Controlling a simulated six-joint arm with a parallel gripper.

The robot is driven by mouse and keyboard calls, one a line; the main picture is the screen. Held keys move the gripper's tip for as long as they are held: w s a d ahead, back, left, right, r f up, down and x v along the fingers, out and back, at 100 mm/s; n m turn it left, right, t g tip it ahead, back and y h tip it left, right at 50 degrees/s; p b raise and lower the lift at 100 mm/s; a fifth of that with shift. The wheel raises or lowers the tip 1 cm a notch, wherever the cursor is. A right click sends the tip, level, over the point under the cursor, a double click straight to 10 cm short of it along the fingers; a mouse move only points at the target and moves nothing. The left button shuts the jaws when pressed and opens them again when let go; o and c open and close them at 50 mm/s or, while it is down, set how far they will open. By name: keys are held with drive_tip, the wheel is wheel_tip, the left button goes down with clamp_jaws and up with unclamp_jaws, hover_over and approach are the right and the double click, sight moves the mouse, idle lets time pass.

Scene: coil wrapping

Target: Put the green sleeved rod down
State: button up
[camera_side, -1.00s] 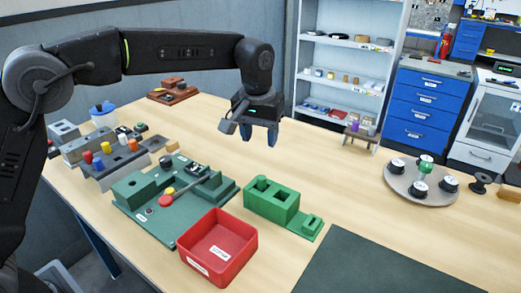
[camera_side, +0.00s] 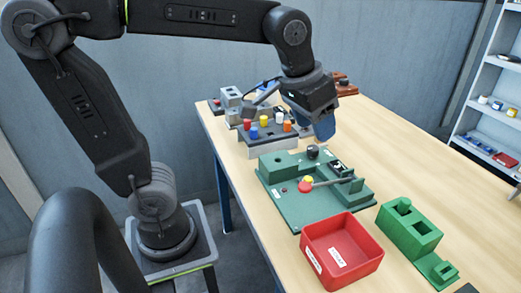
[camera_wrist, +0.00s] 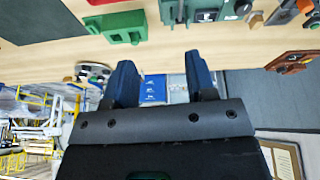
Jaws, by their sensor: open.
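My gripper (camera_side: 322,125) is in the air above the back of the green base fixture (camera_side: 292,210), tilted. In the wrist view my gripper (camera_wrist: 162,78) has its two blue fingers apart, with nothing between them.
A red open tray (camera_side: 342,250) stands in front of the fixture. The table right of my gripper is clear.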

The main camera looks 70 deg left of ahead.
drive_tip(key=s+a+f+t, duration=0.1)
drive_tip(key=s+a+f, duration=0.1)
drive_tip(key=s+f, duration=0.3)
drive_tip(key=shift+s+f+m, duration=0.15)
drive_tip(key=shift+s+m, duration=0.25)
drive_tip(key=shift+s, duration=1.95)
